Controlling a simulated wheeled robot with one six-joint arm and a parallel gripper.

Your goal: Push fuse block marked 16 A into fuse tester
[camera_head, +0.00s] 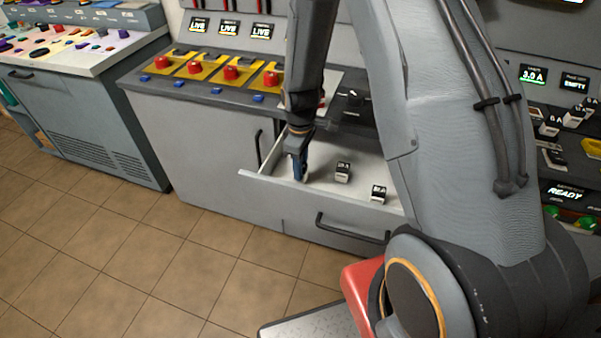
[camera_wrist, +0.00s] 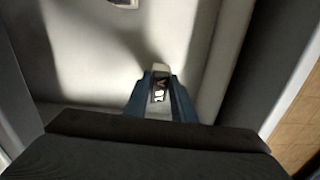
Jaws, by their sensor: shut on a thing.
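My gripper (camera_head: 299,170) is down inside the open drawer (camera_head: 300,212). In the wrist view my gripper (camera_wrist: 160,84) has its two blue fingers closed on the sides of a small fuse block (camera_wrist: 159,70), pale on top with a dark label. Its label is too blurred to read surely. I cannot tell whether the block is clear of the drawer floor. Two more black-and-white fuse blocks stand in the drawer, a middle one (camera_head: 343,172) and a right one (camera_head: 379,193); their markings are too small to read surely. I cannot clearly pick out the fuse tester.
The drawer's front wall and handle (camera_head: 350,230) are close to my gripper. Above is a counter with red knobs on yellow plates (camera_head: 231,72). At right, partly behind my arm, are several fuse blocks (camera_head: 551,126) and a display reading READY (camera_head: 566,193). Floor at left is clear.

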